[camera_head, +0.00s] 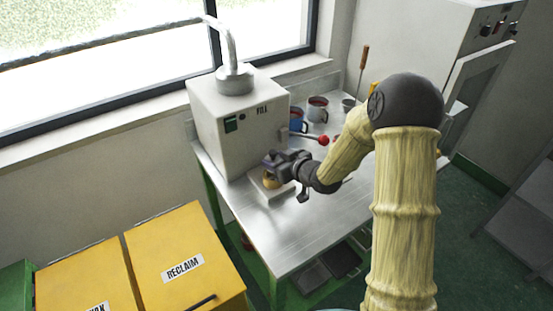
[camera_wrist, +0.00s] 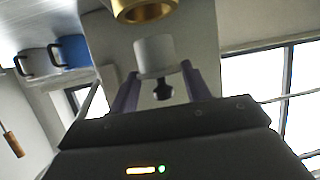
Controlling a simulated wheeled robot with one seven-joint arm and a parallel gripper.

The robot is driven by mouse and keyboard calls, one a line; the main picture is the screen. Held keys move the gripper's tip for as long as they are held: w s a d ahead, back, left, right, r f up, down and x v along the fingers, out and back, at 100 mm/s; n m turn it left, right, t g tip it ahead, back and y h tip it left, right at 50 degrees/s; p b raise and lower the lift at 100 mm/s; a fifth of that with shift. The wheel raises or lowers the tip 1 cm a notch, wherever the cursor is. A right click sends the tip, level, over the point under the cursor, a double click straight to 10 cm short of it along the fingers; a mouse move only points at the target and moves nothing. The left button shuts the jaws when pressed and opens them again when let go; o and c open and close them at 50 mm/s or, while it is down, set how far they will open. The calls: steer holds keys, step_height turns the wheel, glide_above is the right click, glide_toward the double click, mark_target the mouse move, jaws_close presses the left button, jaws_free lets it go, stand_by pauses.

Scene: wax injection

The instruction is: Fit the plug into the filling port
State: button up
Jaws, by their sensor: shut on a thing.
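My gripper (camera_head: 276,163) is at the front of the grey box machine marked FILL (camera_head: 238,130), low over the bench. In the wrist view its two purple fingers (camera_wrist: 158,88) are shut on the plug (camera_wrist: 155,55), a pale grey cylinder with a dark knob. The plug's free end points toward a brass ring (camera_wrist: 145,10), which looks like the filling port. A gap shows between plug and ring, and the frame cuts off the ring's far side. In the head view a brass part (camera_head: 271,181) shows just below my gripper; the plug cannot be made out there.
A metal pad (camera_head: 270,192) lies under the gripper on the steel bench (camera_head: 290,230). A red-knobbed lever (camera_head: 323,141) sticks out close to my wrist. Mugs (camera_head: 317,110) stand behind it. Yellow bins (camera_head: 185,262) stand at front left. The front of the bench is clear.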

steer(key=shift+f+b, duration=0.3)
steer(key=shift+f, duration=0.3)
steer(key=shift+a, duration=0.1)
stand_by(1.6)
steer(key=shift+f+b, duration=0.1)
steer(key=shift+b, duration=0.2)
steer(key=shift+f, duration=0.25)
steer(key=shift+f+b, duration=0.8)
steer(key=shift+b, duration=0.05)
steer(key=shift+s+f, duration=0.1)
steer(key=shift+f+b, duration=0.9)
steer(key=shift+f, duration=0.05)
steer(key=o, duration=1)
steer(key=shift+o, duration=0.2)
